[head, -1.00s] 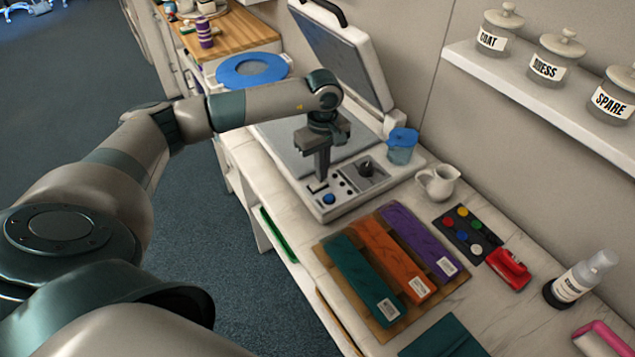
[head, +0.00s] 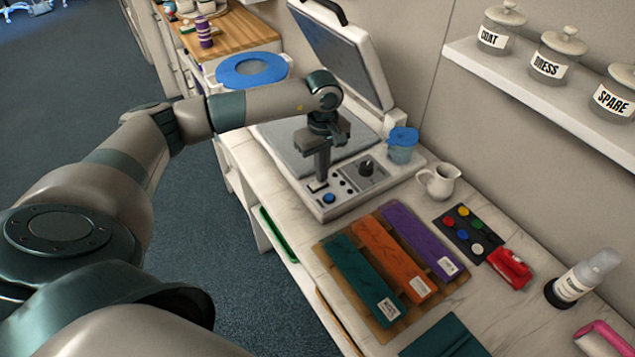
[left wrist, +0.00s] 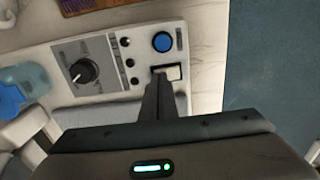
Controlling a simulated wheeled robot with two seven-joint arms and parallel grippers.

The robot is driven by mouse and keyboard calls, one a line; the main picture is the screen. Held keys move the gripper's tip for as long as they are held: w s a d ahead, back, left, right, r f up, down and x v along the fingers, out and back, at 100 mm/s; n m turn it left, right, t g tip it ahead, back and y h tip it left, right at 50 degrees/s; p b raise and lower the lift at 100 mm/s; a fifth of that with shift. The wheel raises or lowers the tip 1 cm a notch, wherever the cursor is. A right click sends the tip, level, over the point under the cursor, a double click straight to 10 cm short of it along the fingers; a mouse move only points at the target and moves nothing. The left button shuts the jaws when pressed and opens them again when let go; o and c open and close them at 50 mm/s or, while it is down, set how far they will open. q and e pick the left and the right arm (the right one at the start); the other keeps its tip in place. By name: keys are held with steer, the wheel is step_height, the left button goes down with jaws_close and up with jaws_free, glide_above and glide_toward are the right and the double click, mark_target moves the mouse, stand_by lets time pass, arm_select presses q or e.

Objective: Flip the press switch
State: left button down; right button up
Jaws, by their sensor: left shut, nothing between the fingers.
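The press (head: 350,45) stands on the counter with its lid raised. Its front panel carries a white rocker switch (left wrist: 174,72), a blue round button (left wrist: 162,42) and a black knob (left wrist: 84,71). My left gripper (head: 319,180) points down at the panel, its fingers shut and empty. In the left wrist view its fingertips (left wrist: 160,76) are at the edge of the switch and cover part of it. I cannot tell whether they touch it. The blue button also shows in the head view (head: 329,198). My right gripper is not in view.
A blue-lidded water container (head: 402,146) and a white pitcher (head: 438,181) stand right of the press. A wooden board (head: 393,331) holds teal, orange and purple fabric strips. Labelled jars sit on the wall shelf (head: 530,92). Open floor lies left of the counter.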

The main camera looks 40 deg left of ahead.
arm_select(q)
steer(key=shift+f+b, duration=0.4)
steer(key=shift+f, duration=0.05)
steer(key=shift+r, duration=0.2)
step_height(320, 180, up, 7)
steer(key=p, duration=0.2)
steer(key=shift+f, duration=0.15)
stand_by(0.8)
stand_by(0.5)
